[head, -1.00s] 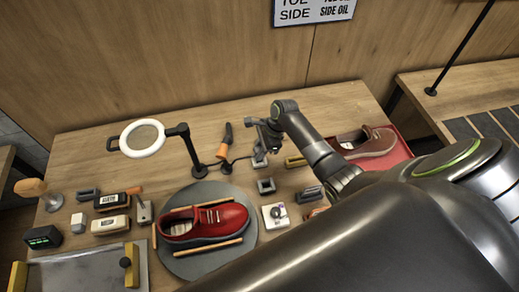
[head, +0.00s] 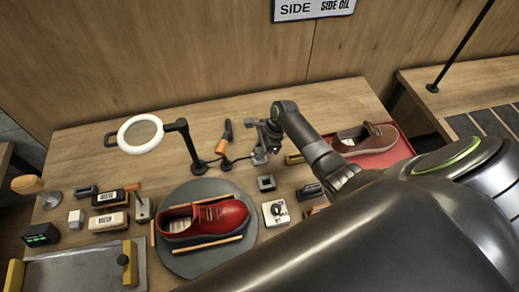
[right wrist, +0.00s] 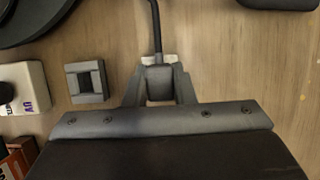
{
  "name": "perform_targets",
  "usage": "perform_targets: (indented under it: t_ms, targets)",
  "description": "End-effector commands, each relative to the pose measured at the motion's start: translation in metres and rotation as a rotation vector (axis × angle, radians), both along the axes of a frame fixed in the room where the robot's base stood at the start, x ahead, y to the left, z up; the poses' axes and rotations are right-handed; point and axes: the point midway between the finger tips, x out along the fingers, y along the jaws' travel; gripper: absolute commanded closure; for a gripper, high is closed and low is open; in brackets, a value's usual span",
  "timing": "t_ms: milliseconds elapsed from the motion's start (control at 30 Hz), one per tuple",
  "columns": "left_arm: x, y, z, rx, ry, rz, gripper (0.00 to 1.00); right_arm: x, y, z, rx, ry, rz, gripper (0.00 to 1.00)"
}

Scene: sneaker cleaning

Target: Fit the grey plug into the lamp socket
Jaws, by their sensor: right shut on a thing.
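My right gripper (head: 260,157) is shut on the grey plug, above the back middle of the bench. In the right wrist view the plug (right wrist: 158,80) sits between the fingers, with its dark cable running away at the top. A small square grey block with a dark recess (head: 266,183), which looks like the lamp socket, stands on the bench just in front of the gripper. In the right wrist view this socket (right wrist: 86,82) lies to the left of the plug, apart from it. The ring lamp (head: 141,134) stands at the back left. My left gripper is out of view.
A red shoe (head: 207,217) rests on a round grey turntable (head: 188,266). A white box with a dark knob (head: 275,213) stands in front of the socket. An orange-handled tool (head: 223,146) is left of the gripper. A red tray (head: 404,154) holds a brown shoe.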

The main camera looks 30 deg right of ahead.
Motion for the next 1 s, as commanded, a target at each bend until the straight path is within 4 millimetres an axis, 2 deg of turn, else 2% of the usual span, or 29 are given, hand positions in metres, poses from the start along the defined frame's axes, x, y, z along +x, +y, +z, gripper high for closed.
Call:
perform_targets:
  t_ms: [67, 100, 267, 667, 867, 1000]
  targets:
    - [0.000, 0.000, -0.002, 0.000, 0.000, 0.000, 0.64, 0.000, 0.000, -0.002, 0.000, 0.000, 0.000, 0.97]
    - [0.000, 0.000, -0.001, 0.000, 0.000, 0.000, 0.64, 0.000, 0.000, -0.002, 0.000, -0.001, 0.001, 0.73]
    - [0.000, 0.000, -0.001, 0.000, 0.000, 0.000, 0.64, 0.000, 0.000, -0.001, 0.000, 0.000, 0.000, 0.52]
    - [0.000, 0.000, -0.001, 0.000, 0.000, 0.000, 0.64, 0.000, -0.003, 0.004, 0.000, -0.001, 0.000, 0.51]
    - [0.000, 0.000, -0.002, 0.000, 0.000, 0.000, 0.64, -0.003, -0.014, 0.030, -0.003, -0.003, 0.001, 0.51]
    - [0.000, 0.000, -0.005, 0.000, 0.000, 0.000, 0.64, -0.006, -0.025, 0.057, -0.003, -0.005, 0.002, 0.51]
